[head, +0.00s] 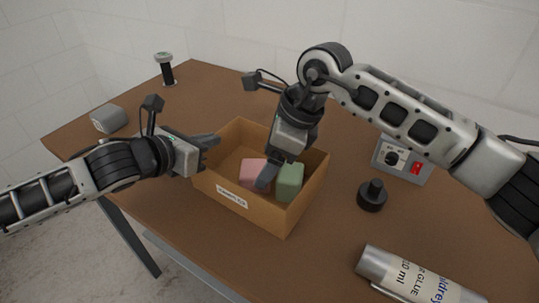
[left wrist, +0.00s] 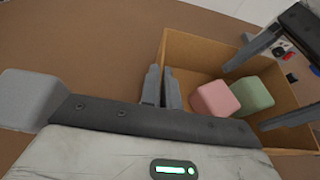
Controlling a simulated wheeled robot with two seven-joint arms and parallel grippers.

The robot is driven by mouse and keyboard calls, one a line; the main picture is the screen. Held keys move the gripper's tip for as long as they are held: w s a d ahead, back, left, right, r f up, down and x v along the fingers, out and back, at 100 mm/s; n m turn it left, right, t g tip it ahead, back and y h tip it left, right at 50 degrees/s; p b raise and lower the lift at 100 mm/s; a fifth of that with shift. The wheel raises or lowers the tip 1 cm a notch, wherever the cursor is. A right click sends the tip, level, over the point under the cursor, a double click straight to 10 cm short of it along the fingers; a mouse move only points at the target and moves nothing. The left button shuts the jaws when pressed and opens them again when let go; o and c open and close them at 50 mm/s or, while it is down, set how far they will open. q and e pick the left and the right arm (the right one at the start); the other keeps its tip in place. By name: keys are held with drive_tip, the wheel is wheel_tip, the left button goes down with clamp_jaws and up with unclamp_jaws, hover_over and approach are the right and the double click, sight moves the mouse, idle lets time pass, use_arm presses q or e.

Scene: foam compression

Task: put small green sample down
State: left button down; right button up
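The small green sample (head: 289,182) is in the cardboard box (head: 285,222), beside the pink sample (head: 252,170); both also show in the left wrist view, green (left wrist: 253,94) and pink (left wrist: 215,98). My right gripper (head: 275,172) reaches down into the box from above. Its fingers (left wrist: 245,96) are spread, with the green sample between or just beyond their tips; exact contact cannot be told. In the head view one finger passes between pink and green, and the other is hidden. My left gripper (head: 212,142) is at the box's left rim, fingers together (left wrist: 160,88) and empty.
A grey block (head: 108,118) lies on the table's left side. A black post with a light top (head: 165,68) stands at the back. On the right are a black knob-shaped weight (head: 372,195), a switch box (head: 402,160) and a glue tube (head: 410,278). Bare table (head: 330,240) lies right of the box.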

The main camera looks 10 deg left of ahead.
sight(295, 171)
drive_tip(key=v, duration=1.3)
drive_tip(key=shift+a+r, duration=0.1)
drive_tip(key=shift+a, duration=0.1)
use_arm(q)
drive_tip(key=c, duration=1.6)
unclamp_jaws()
drive_tip(key=shift+o, duration=0.2)
drive_tip(key=shift+s, duration=0.1)
drive_tip(key=v, duration=0.7)
drive_tip(key=shift+s, duration=0.15)
drive_tip(key=shift+a, duration=0.1)
